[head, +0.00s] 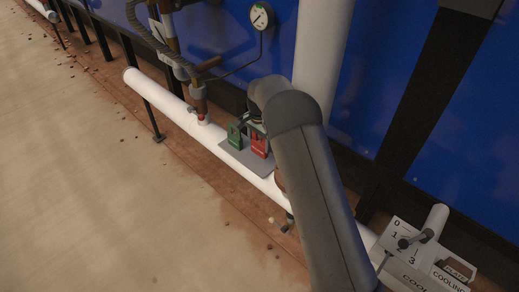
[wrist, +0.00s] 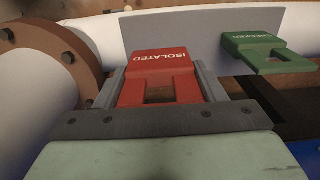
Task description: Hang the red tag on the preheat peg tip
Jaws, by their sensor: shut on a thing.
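The red tag (wrist: 158,65) reads ISOLATED in white and has a slot in its lower part. In the wrist view it sits between the two grey fingers of my gripper (wrist: 161,88), which is shut on it. In the head view the red tag (head: 259,146) shows just below my gripper, in front of a grey plate (head: 240,157) on the white pipe. I cannot tell whether the tag still touches the plate. A green tag (wrist: 265,50) with white lettering is to its right in the wrist view, and to its left in the head view (head: 235,138). I cannot make out a preheat peg.
A white pipe (head: 165,100) runs along the blue wall. A valve stem and gauge (head: 260,16) rise from it at the upper left. A brown flange (wrist: 52,58) is left of my gripper. A cooling lever box (head: 412,248) stands at lower right. The left floor is open.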

